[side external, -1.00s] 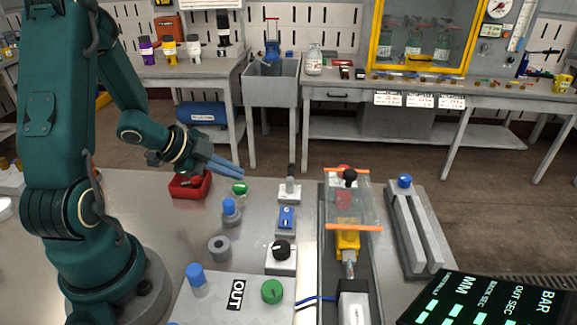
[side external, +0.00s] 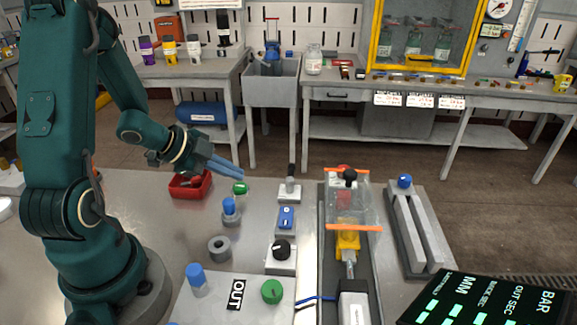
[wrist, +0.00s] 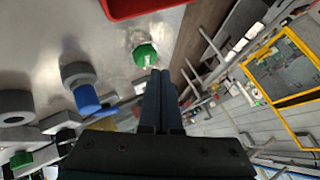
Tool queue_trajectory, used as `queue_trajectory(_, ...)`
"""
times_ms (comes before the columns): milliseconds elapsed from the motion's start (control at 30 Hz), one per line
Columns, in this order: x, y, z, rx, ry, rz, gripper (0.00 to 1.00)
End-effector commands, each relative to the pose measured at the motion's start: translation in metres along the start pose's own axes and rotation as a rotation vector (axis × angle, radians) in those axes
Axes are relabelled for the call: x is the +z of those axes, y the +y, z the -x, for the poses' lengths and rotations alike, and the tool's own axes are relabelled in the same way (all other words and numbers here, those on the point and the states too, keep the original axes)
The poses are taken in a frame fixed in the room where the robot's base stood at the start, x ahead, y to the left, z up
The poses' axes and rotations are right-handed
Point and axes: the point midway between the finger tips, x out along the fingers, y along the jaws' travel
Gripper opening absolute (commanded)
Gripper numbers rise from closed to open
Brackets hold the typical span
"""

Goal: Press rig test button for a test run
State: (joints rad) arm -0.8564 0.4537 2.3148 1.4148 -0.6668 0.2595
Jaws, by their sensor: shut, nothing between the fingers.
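My gripper (side external: 240,174) is shut and empty, its two blue fingers together, held out over the back of the metal table. In the wrist view the shut fingertips (wrist: 160,73) are just beside a green round-topped piece (wrist: 145,54). The same green piece (side external: 240,188) stands just below the fingertips in the side view; I cannot tell whether they touch. A blue rocker switch (side external: 286,217), a black knob (side external: 281,247) and a lever switch (side external: 290,187) stand in a row. No label shows which is the test button.
A blue-topped fitting (side external: 230,207) and a grey ring (side external: 219,247) stand nearby. The rig with a clear cover (side external: 354,205) is to the right, beside grey rails (side external: 415,235) and a display (side external: 490,300).

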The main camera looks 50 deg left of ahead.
Motion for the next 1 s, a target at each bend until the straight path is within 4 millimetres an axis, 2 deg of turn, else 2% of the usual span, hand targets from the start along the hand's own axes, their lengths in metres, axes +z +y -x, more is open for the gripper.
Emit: queue_trajectory(1000, 0.0051, 0.005, -0.0069, 0.0, 0.0, 0.0, 0.0)
